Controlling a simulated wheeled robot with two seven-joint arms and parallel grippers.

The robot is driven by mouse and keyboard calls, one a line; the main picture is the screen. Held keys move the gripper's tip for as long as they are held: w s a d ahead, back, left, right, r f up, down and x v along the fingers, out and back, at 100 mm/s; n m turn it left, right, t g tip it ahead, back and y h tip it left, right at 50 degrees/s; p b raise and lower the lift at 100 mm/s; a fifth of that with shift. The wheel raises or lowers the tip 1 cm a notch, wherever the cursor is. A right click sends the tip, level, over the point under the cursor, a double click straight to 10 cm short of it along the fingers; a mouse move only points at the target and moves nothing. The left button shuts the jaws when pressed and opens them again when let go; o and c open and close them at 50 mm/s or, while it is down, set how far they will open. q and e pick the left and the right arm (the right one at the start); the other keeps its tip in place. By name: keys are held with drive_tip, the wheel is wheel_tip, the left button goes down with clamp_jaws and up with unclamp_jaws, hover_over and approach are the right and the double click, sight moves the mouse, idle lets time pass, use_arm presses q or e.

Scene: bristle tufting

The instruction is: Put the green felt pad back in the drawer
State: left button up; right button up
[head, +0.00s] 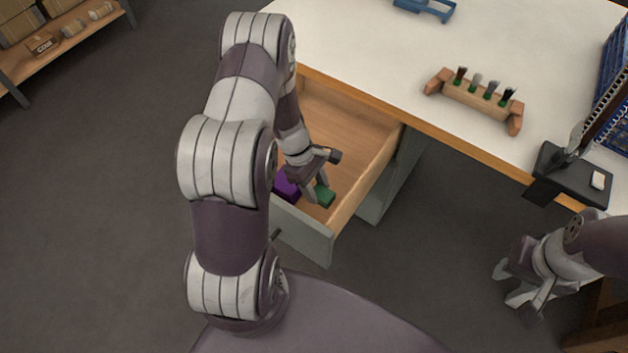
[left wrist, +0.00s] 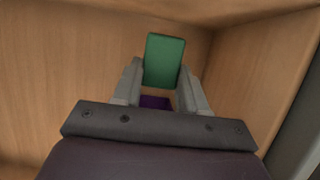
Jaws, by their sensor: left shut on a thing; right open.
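The green felt pad (head: 325,195) is in the open drawer (head: 345,205), near its front right corner in the head view. My left gripper (head: 318,190) reaches down into the drawer and is shut on the pad. In the left wrist view the pad (left wrist: 164,60) stands out between the two fingers (left wrist: 162,88), with wooden drawer walls around it. I cannot tell whether the pad touches the drawer floor. My right gripper (head: 524,288) is open and empty at the lower right, off the table, away from the drawer.
A purple block (head: 286,187) lies in the drawer beside the pad; part of it shows in the left wrist view (left wrist: 155,102). On the white table (head: 370,60) stand a wooden rack (head: 470,98) with several small brushes, a blue object (head: 425,8) and a black stand (head: 570,172).

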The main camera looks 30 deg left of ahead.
sight(320, 211)
use_arm(q)
wheel_tip(320, 211, down, 7)
drive_tip(key=shift+b, duration=0.7)
drive_tip(key=shift+f, duration=0.2)
drive_tip(key=o, duration=0.9)
